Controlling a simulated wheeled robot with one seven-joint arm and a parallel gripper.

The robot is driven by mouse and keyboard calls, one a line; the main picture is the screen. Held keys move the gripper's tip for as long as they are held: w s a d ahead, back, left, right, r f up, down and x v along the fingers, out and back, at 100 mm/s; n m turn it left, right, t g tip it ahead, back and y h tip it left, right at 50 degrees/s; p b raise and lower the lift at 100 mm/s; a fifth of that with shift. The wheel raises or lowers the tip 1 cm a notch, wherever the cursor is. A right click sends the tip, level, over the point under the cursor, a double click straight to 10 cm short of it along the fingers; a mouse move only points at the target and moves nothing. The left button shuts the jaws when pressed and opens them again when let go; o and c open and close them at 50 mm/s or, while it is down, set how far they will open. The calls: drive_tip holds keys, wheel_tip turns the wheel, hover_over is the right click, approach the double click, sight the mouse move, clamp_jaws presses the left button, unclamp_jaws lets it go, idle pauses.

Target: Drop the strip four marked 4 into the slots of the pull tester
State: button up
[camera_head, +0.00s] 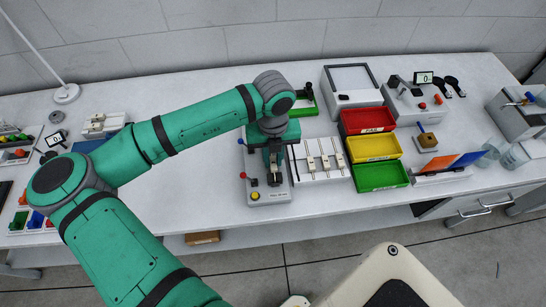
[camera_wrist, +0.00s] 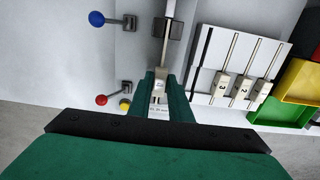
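The pull tester (camera_head: 266,195) is a light grey unit on the bench, partly hidden under my arm. In the wrist view it has a blue-ended lever (camera_wrist: 97,18), a red-ended lever (camera_wrist: 101,99), a yellow button (camera_wrist: 124,104) and a dark slotted block (camera_wrist: 168,28). My gripper (camera_wrist: 163,97) is over the tester, its fingers close on both sides of the pale tag of a thin metal strip (camera_wrist: 171,8). The strip reaches away from me and lines up with the dark block; I cannot tell whether it is seated. The tag's number is not readable.
A white rack (camera_head: 320,158) right of the tester holds strips marked 3 (camera_wrist: 221,86), 2 and another; its leftmost slot is empty. Red (camera_head: 367,119), yellow (camera_head: 373,146) and green (camera_head: 380,175) bins stand further right.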

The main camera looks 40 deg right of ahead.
drive_tip(key=o, duration=0.3)
wheel_tip(320, 180, up, 11)
idle(0.5)
drive_tip(key=shift+w+f, duration=0.1)
idle(0.4)
